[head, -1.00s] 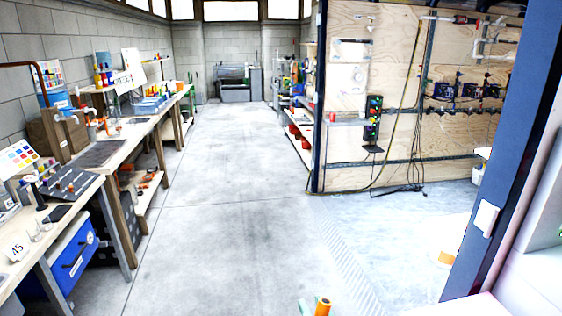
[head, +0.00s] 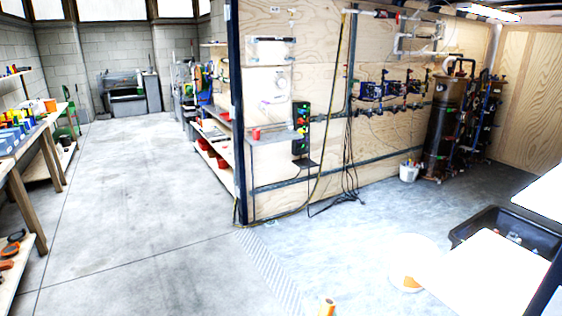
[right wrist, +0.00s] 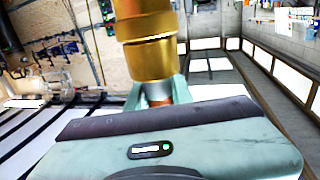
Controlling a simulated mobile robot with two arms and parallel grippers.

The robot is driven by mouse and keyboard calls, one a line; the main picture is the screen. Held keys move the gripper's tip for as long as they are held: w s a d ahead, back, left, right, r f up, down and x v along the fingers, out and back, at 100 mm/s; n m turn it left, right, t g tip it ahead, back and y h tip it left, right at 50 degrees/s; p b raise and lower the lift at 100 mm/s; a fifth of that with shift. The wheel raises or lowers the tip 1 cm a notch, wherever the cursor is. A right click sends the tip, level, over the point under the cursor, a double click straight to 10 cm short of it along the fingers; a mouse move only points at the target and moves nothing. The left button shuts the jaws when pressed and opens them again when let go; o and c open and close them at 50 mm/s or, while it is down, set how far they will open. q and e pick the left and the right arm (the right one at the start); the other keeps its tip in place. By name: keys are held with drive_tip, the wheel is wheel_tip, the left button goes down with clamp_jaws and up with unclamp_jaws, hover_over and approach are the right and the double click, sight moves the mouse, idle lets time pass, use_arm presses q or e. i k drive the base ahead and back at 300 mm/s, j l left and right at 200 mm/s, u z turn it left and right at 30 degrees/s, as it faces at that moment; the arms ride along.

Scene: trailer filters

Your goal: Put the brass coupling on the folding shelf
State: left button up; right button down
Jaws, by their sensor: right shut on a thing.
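The brass coupling (right wrist: 150,45) is a gold cylinder with stepped rings in the right wrist view. My right gripper (right wrist: 158,90) is shut on it, with pale green fingers at its lower end. In the head view only the coupling's top (head: 326,306) shows at the bottom edge, in front of the pale floor. A small grey wall shelf (head: 272,137) with a red cup on it is fixed to the plywood wall, well beyond the gripper. I cannot tell for sure that it is the folding shelf. My left gripper is not in view.
White flat panels (head: 490,268) and a black crate (head: 490,222) stand at the right. A white round thing with orange (head: 408,265) is on the floor left of them. A dark post (head: 237,120) and hanging cables edge the plywood wall. The floor aisle at left is open.

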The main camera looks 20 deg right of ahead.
sight(494, 279)
drive_tip(key=i+l+z, duration=0.2)
drive_tip(key=i+z, duration=1.15)
drive_tip(key=i+l+z, duration=0.15)
drive_tip(key=i, duration=0.25)
